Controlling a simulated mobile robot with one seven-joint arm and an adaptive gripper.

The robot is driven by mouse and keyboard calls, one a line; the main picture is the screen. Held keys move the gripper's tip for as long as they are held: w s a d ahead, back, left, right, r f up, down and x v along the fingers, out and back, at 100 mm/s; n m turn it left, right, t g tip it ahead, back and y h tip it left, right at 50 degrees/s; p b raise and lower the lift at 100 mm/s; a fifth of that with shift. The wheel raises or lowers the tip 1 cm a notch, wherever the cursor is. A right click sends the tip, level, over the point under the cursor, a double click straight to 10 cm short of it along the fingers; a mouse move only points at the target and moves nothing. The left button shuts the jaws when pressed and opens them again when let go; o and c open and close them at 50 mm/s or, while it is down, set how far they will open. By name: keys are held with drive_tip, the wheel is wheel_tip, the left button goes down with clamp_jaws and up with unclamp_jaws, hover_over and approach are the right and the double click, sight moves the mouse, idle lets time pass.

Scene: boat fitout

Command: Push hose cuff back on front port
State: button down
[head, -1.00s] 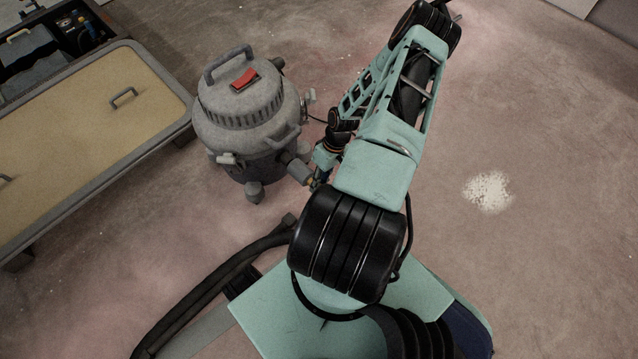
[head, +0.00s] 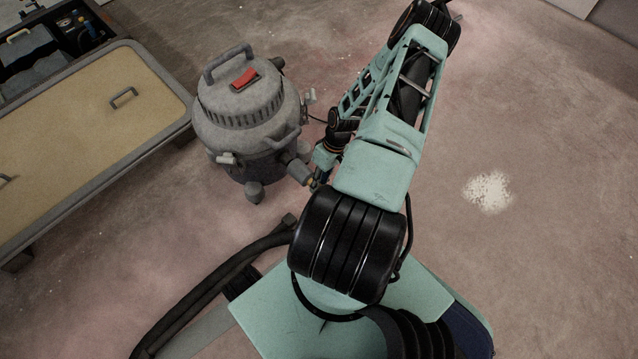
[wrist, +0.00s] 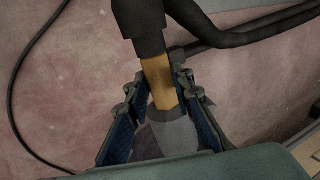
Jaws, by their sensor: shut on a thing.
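The grey shop vacuum (head: 247,120) stands upright on the floor left of my arm. Its front port (head: 298,172) points toward my gripper (head: 318,180), which is small and partly hidden by my arm. In the wrist view my gripper (wrist: 160,82) is shut around a tan section of the hose cuff (wrist: 158,80), one finger on each side. A dark, thicker part continues above the tan section. A grey tapered piece (wrist: 172,132) lies below it, between the fingers. I cannot tell how far cuff and port overlap.
A dark hose (head: 228,272) lies on the floor in front of the vacuum, close to my base. A low case with a tan panel (head: 75,150) stands at the left, with an open toolbox (head: 50,45) behind it.

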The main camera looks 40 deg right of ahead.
sight(309, 171)
drive_tip(key=shift+w+a+b, duration=0.2)
drive_tip(key=shift+w+b, duration=1.05)
drive_tip(key=shift+w, duration=1.25)
drive_tip(key=shift+w, duration=0.4)
drive_tip(key=c, duration=1.8)
unclamp_jaws()
drive_tip(key=shift+o, duration=1)
drive_tip(key=shift+s, duration=0.2)
drive_tip(key=shift+d+r, duration=0.1)
drive_tip(key=shift+r, duration=0.1)
drive_tip(key=v, duration=1.1)
drive_tip(key=shift+r, duration=0.3)
